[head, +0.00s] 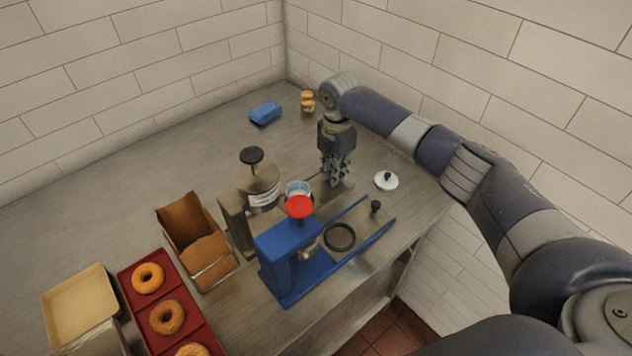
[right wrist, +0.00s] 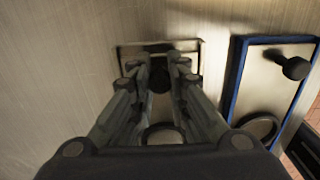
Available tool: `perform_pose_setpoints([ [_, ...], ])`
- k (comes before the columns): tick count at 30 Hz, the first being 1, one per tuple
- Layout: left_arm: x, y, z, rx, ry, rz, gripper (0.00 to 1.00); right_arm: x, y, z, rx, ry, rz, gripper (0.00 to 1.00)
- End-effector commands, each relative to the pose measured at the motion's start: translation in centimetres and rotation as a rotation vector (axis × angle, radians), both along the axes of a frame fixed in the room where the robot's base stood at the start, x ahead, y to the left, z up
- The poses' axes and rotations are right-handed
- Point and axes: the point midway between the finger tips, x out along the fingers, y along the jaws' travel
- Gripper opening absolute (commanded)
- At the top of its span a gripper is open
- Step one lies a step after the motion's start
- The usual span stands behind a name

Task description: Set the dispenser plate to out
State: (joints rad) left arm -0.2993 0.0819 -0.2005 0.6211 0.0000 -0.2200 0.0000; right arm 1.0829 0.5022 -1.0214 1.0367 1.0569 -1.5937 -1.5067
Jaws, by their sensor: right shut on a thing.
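A steel dispenser (head: 262,186) with a black knob on top stands on the counter. Its flat metal plate (right wrist: 193,55) shows in the right wrist view, with a dark upright knob (right wrist: 159,80) and a ring (right wrist: 163,131). My right gripper (head: 335,182) points down behind the blue dispenser (head: 287,270) in the head view. In the right wrist view its fingers (right wrist: 159,72) are shut on the dark knob. The blue dispenser has a red top, and its plate (right wrist: 273,90) carries a black knob (right wrist: 295,68) and a ring (right wrist: 258,128). My left gripper is not in view.
A white lid (head: 386,181) lies near the counter's right edge. A blue item (head: 265,112) and a small stack (head: 307,101) lie at the back. A lined basket (head: 198,240), a red tray (head: 190,330) of bagels and a beige tray (head: 80,306) are at left.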

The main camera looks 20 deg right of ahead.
Motion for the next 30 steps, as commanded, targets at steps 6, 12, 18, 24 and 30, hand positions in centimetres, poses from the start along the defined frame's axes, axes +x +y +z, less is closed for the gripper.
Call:
perform_pose_setpoints([
  [6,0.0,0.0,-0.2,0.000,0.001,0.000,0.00,0.5,-1.2,0.1,0.000,-0.003,0.002,0.00],
  [12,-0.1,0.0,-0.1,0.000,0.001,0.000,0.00,0.5,-1.3,0.2,-0.001,-0.005,0.000,0.00],
  [18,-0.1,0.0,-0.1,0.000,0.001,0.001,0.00,0.5,-1.2,0.1,-0.001,-0.004,0.001,0.38],
  [24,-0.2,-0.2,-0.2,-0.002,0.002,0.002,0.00,0.4,-1.1,0.0,0.001,-0.002,0.002,0.38],
  [30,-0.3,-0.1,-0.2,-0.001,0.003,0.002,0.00,0.5,-1.1,1.5,0.002,-0.005,0.003,0.38],
])
